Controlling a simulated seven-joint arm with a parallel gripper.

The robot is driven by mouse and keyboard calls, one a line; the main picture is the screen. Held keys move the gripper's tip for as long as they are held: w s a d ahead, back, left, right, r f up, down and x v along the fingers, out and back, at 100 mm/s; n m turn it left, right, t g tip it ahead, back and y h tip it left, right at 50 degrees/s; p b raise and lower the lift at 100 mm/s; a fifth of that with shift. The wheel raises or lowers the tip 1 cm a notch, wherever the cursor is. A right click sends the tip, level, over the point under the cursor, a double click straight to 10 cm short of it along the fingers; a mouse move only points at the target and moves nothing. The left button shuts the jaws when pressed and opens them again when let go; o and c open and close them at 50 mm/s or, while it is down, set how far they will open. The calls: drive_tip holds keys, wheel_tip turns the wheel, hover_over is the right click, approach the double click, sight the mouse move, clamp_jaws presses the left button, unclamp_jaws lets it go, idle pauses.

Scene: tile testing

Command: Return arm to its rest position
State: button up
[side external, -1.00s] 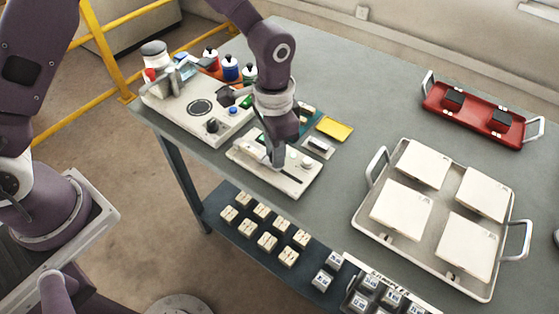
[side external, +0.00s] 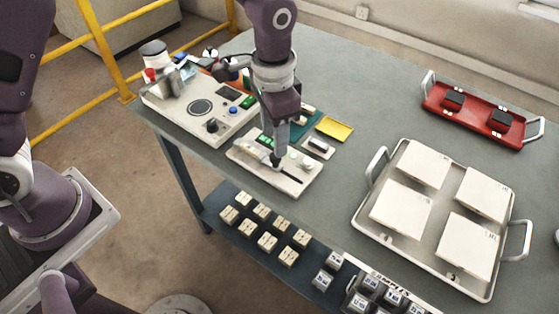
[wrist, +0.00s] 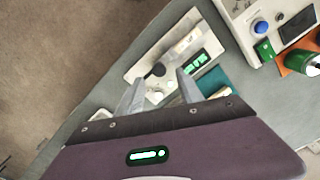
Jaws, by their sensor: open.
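My gripper (side external: 275,155) points down over the cream slotted device (side external: 296,187) near the table's left front edge. In the wrist view my gripper (wrist: 155,92) has its two fingers apart with nothing held between them. Beyond and between the fingertips, the cream device (wrist: 165,55) shows a dark knob (wrist: 156,70) and a lit green display (wrist: 197,62). In the side view my fingers overlap part of the device, and I cannot tell the exact gap above it.
A larger control box (side external: 180,110) stands left of my gripper, with coloured bottles behind it. A yellow pad (side external: 335,128) lies to the right. A tray (side external: 365,215) holding several white tiles and a red tray (side external: 470,122) stand further right. Small blocks (side external: 267,242) sit on a lower shelf.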

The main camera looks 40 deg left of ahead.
drive_tip(key=shift+r, duration=0.55)
drive_tip(key=s+a+r+n+t, duration=0.2)
drive_tip(key=s+a+r, duration=0.25)
drive_tip(key=r, duration=0.35)
drive_tip(key=s+a+r+n+t, duration=0.1)
drive_tip(key=s+a+r, duration=0.35)
drive_tip(key=r, duration=0.25)
drive_tip(key=s+a+r+n+t, duration=0.1)
drive_tip(key=s+a, duration=0.1)
drive_tip(key=s, duration=0.4)
drive_tip(key=s+a+n+t, duration=0.1)
drive_tip(key=s+a+n, duration=0.1)
drive_tip(key=s, duration=0.4)
drive_tip(key=shift+s+a+r+t, duration=0.2)
drive_tip(key=shift+a+r+t, duration=0.1)
drive_tip(key=shift+a+r, duration=0.1)
